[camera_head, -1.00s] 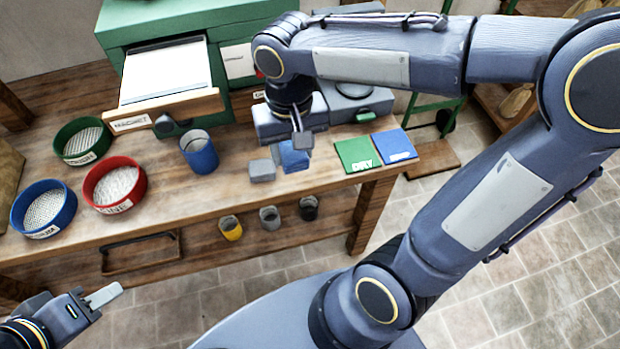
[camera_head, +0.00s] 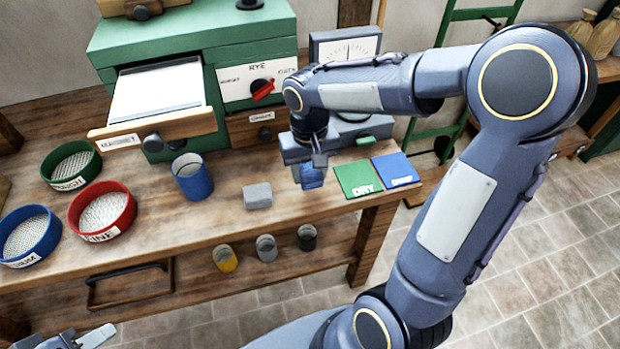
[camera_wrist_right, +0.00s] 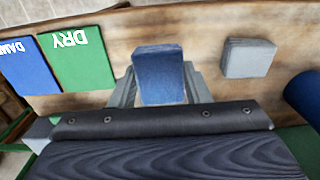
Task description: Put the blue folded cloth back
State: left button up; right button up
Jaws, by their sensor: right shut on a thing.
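The blue folded cloth (camera_head: 312,177) is between the fingers of my right gripper (camera_head: 311,168), above the bench near its front edge. In the right wrist view the blue cloth (camera_wrist_right: 159,74) sits between the two fingers, which are shut on it. A grey folded cloth (camera_head: 257,196) lies on the bench to the left. A green mat marked DRY (camera_head: 358,180) and a blue mat (camera_head: 396,170), its label partly legible as DAMP in the wrist view (camera_wrist_right: 28,68), lie to the right. My left gripper (camera_head: 85,338) is at the lower left edge, cut off by the frame.
A blue cup (camera_head: 192,178) and green, red and blue sieves stand on the bench at left. A green machine (camera_head: 196,50) and a dial scale (camera_head: 346,48) stand behind. Several small cups are on the shelf below. Bench around the grey cloth is clear.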

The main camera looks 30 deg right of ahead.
aim_at(310, 180)
jog(key=shift+w+d+f, duration=0.15)
jog(key=shift+w+f, duration=0.05)
jog(key=shift+f, duration=0.05)
jog(key=shift+w+d+f+b, duration=0.1)
jog(key=shift+w+f+b, duration=0.05)
jog(key=shift+f, duration=0.8)
jog(key=shift+w+d+f+b, duration=0.1)
jog(key=shift+f+b, duration=0.05)
jog(key=shift+f, duration=0.75)
jog(key=shift+f, duration=0.2)
jog(key=o, duration=1)
jog(key=shift+c, duration=0.2)
